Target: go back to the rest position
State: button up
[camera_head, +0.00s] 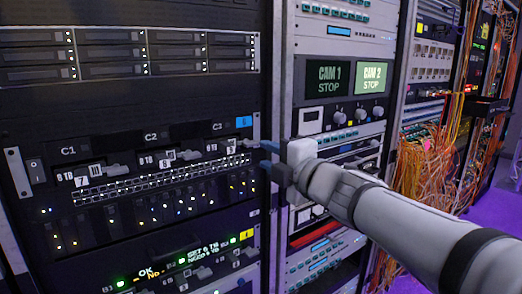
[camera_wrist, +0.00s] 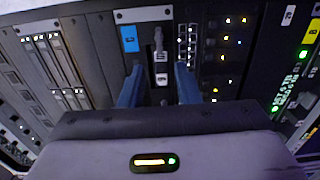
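My gripper (camera_head: 268,156) is in front of the right end of a black panel in the left rack, at the unit marked C3. In the wrist view my gripper (camera_wrist: 159,72) is open, with its two blue fingers apart. I see nothing held. Whether the fingertips touch the panel I cannot tell. My arm reaches in from the lower right in the head view.
The panel has units C1 (camera_head: 68,151), C2 (camera_head: 151,136) and C3, each with a grey knob. CAM 1 and CAM 2 screens (camera_head: 328,78) read STOP in the middle rack. Orange cables (camera_head: 425,165) hang at the right. Purple floor (camera_head: 497,208) is open at lower right.

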jog(key=s+d+f+m+g+h+p, duration=0.1)
jog(key=d+f+m+g+h+p, duration=0.1)
jog(key=d+m+h+p, duration=1.05)
jog(key=s+f+m+g+y+p, duration=0.1)
jog(key=s+f+m+g+p, duration=0.2)
jog(key=s, duration=0.6)
jog(key=s+f+m+g+y+p, duration=0.1)
jog(key=s+f+m+g+p, duration=0.2)
jog(key=s+m+g, duration=0.4)
jog(key=shift+s+d+f+m+p, duration=0.2)
jog(key=shift+s+f+m+p, duration=0.15)
jog(key=shift+s+m, duration=0.8)
jog(key=shift+w+y, duration=0.15)
jog(key=shift+y, duration=0.1)
